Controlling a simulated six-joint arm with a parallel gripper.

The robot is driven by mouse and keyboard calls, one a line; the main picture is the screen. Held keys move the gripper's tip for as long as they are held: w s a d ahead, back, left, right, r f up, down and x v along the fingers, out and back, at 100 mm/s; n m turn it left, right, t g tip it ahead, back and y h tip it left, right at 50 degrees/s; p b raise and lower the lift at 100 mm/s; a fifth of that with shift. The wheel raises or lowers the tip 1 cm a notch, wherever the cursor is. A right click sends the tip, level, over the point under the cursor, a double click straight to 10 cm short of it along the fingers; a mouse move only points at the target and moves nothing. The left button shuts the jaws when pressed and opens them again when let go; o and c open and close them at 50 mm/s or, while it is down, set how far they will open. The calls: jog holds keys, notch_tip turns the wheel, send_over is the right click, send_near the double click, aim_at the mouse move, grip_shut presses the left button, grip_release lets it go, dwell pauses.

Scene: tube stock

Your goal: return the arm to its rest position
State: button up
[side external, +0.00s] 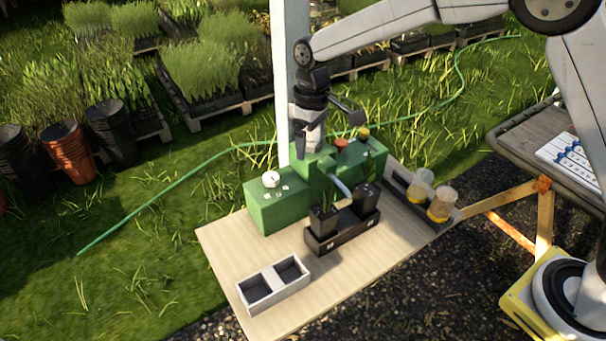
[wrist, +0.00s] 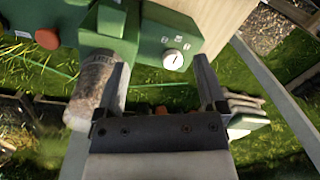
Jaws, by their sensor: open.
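My gripper (side external: 328,131) hangs from my arm above the green machine at the back of the wooden table, next to a white post. In the wrist view its two dark fingers (wrist: 164,82) are spread wide with nothing between them. A clear container with brown contents (wrist: 97,88) on the green machine stands beside the left finger; whether they touch cannot be told. The green machine (side external: 268,207) has a white dial (side external: 270,179), a red knob (side external: 341,143) and a yellow knob (side external: 363,132).
A black tray (side external: 325,247) holds two black pots with plants. A grey two-compartment tray (side external: 276,297) is empty. A dark rack (side external: 399,186) has two clear yellow-marked jars (side external: 441,204). The wooden table (side external: 225,250) is clear at the left. A white post (side external: 290,50) rises behind.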

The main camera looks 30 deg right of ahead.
jog(key=s+d+f+m+t, duration=0.1)
jog(key=s+d+m, duration=0.2)
jog(key=s+d, duration=0.4)
jog(key=s+d+f+m+t, duration=0.1)
jog(key=s+d+m+t, duration=0.1)
jog(key=s+d, duration=0.6)
jog(key=s, duration=0.6)
jog(key=shift+d+f+m+h, duration=0.15)
jog(key=shift+f+m+h, duration=0.2)
jog(key=shift+m+h, duration=0.05)
